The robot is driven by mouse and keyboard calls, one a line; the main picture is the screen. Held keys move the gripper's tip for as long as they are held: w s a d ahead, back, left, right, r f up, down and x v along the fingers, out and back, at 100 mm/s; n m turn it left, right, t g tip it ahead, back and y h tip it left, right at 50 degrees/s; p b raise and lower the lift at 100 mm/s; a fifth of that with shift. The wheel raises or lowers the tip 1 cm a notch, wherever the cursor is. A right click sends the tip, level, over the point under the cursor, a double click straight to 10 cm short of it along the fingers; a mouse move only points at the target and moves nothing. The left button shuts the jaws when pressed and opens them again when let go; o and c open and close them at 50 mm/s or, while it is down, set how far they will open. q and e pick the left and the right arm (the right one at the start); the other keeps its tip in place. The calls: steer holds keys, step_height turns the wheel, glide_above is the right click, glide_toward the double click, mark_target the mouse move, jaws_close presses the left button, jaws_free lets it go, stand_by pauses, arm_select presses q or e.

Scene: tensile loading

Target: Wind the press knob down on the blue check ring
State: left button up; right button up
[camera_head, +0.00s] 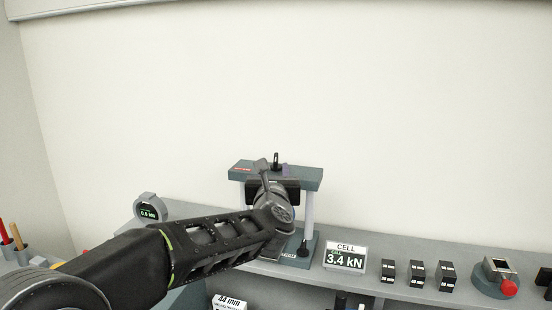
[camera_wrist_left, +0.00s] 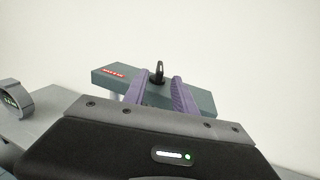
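The press (camera_head: 300,176) stands on the bench with a grey-blue top beam on pale posts. Its small dark knob (camera_head: 276,159) stands upright on top of the beam. My left gripper (camera_head: 275,171) is at the front of the press and hides much of it. In the left wrist view, the two purple fingers of my gripper (camera_wrist_left: 160,88) are apart. The knob (camera_wrist_left: 159,72) shows in the gap between them; I cannot tell if they touch it. The blue check ring is not visible. My right gripper is not in view.
A display marked CELL (camera_head: 345,257) reads 3.4 kN, right of the press. Several black blocks (camera_head: 417,273) and a device with a red button (camera_head: 508,288) stand further right. A round gauge (camera_head: 149,209) stands left. A plain wall is behind.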

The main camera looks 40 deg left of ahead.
mark_target(276, 157)
arm_select(q)
steer(key=p+x, duration=0.3)
steer(key=x, duration=0.4)
steer(key=shift+w+a, duration=0.15)
steer(key=shift+w, duration=0.05)
steer(key=shift+w+a, duration=0.15)
steer(key=shift+w, duration=0.05)
jaws_close()
stand_by(0.4)
